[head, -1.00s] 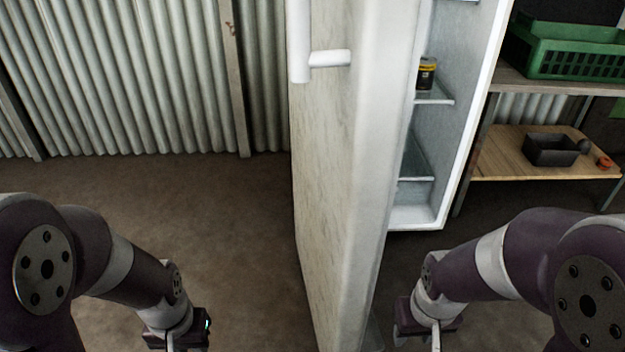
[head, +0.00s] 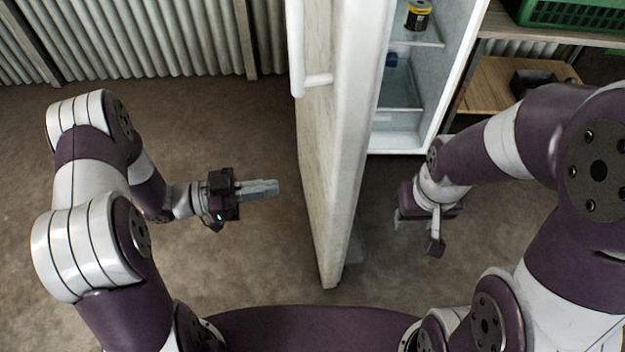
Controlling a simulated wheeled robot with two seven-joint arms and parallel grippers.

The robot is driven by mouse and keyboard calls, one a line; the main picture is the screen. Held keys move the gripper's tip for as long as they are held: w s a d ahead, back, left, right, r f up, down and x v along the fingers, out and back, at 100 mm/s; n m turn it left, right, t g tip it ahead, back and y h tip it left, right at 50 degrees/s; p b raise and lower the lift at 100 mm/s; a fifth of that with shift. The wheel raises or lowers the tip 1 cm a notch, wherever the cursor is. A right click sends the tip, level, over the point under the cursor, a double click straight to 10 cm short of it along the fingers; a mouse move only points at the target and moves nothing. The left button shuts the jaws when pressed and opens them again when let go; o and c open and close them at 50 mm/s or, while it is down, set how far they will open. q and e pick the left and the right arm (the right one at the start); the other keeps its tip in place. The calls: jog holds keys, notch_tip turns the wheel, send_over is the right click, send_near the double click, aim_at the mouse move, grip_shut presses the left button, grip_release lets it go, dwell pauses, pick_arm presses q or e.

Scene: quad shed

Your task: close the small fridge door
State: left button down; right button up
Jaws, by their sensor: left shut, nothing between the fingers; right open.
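The small fridge door (head: 330,150) stands wide open, its edge toward me, with a white bar handle (head: 296,60) on its left face. The open fridge (head: 398,142) is behind it to the right, with shelves inside. My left gripper (head: 272,188) is shut and empty, pointing right at the door's outer face, with a small gap between them. My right gripper (head: 418,235) is open and empty, pointing down on the inner side of the door, in front of the fridge opening and apart from the door.
A yellow-and-black can (head: 418,15) stands on a fridge shelf. A blue item (head: 391,59) is partly hidden lower inside. A shelf unit right of the fridge holds a green crate (head: 575,14) and a dark bin (head: 533,82). The floor left of the door is clear.

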aim_at(328, 179)
pick_arm(q)
jog(key=d, duration=0.3)
jog(key=w+d+b, duration=0.1)
jog(key=d, duration=0.5)
jog(key=shift+w+d+b, duration=0.25)
jog(key=shift+w+b, duration=0.05)
jog(key=shift+w, duration=0.05)
